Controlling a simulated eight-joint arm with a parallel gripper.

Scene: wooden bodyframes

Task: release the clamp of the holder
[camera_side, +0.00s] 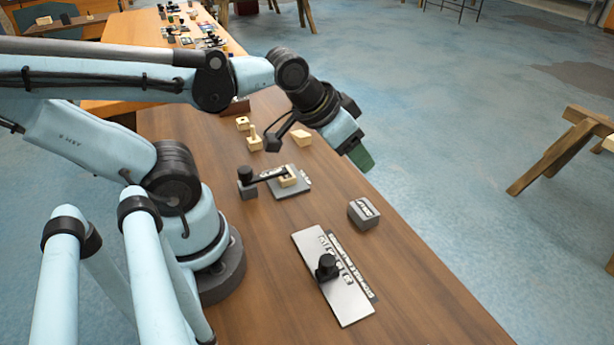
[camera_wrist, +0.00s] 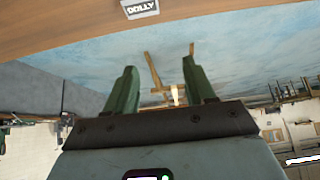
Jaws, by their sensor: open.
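The holder (camera_side: 301,190) looks like a small grey plate on the wooden table. The clamp arm appears to rest on the block's top; exact contact is too small to tell. My gripper (camera_side: 359,157) is up and to the right of the holder, above the table's right edge. In the wrist view its green fingers (camera_wrist: 162,82) are apart with nothing between them. The holder is not visible in the wrist view.
A grey lettered block (camera_side: 364,214) sits right of the holder; the wrist view shows it reading DOLLY (camera_wrist: 140,9). A long lettered plate (camera_side: 345,308) carries a black knob (camera_side: 327,267). Wooden pieces (camera_side: 302,138) lie behind the holder.

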